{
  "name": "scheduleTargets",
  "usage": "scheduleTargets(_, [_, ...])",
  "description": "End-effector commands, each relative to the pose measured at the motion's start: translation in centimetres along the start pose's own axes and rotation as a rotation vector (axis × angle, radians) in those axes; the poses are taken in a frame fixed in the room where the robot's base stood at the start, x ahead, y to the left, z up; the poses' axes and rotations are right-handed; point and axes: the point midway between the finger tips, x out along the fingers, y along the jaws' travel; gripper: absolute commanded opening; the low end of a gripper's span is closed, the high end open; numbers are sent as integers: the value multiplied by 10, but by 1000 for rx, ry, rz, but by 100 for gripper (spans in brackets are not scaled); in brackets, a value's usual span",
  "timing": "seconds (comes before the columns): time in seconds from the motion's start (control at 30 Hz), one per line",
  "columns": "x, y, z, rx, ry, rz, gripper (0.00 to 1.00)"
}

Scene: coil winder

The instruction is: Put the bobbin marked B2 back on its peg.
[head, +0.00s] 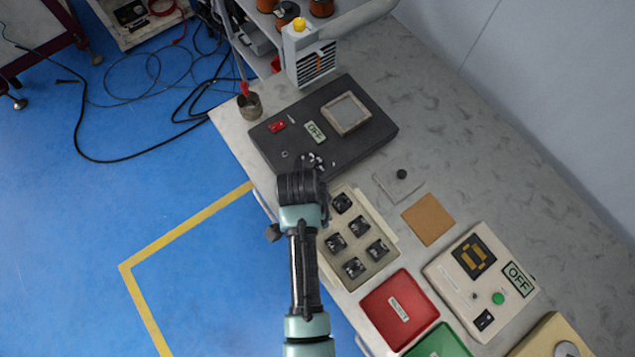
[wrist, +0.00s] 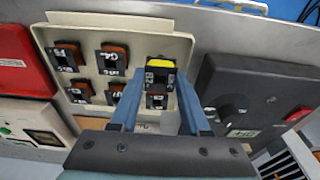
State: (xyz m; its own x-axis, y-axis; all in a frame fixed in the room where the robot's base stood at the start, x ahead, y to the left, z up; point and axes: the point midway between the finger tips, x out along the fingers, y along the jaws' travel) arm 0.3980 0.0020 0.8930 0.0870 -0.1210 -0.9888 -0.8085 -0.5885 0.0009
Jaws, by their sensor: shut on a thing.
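The bobbin marked B2 (wrist: 160,74), dark with a yellow top, is between the blue fingers of my gripper (wrist: 159,86) in the wrist view. My gripper is shut on it, over the right end of the pale bobbin tray (wrist: 85,34). I cannot tell the gap between the bobbin and the tray. Another dark bobbin (wrist: 156,101) shows just below it, between the fingers. Several other bobbins, such as one marked G4 (wrist: 113,60), sit in the tray.
A dark machine box (head: 365,140) stands beyond the tray. A red bin (head: 378,315) and a green bin (head: 440,342) are on its near side. A control box marked OFF (head: 455,290) and a brown pad (head: 428,219) lie to the right. Bare bench is at the far right.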

Motion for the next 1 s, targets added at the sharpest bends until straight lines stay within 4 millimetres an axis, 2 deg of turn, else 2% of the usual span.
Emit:
scheduleTargets(0.07, [6, 0, 1, 0, 0, 0, 0])
scheduleTargets(0.67, [6, 0, 1, -1, 0, 0, 0])
scheduleTargets(1.0, [16, 0, 2, -1, 1, -1, 0])
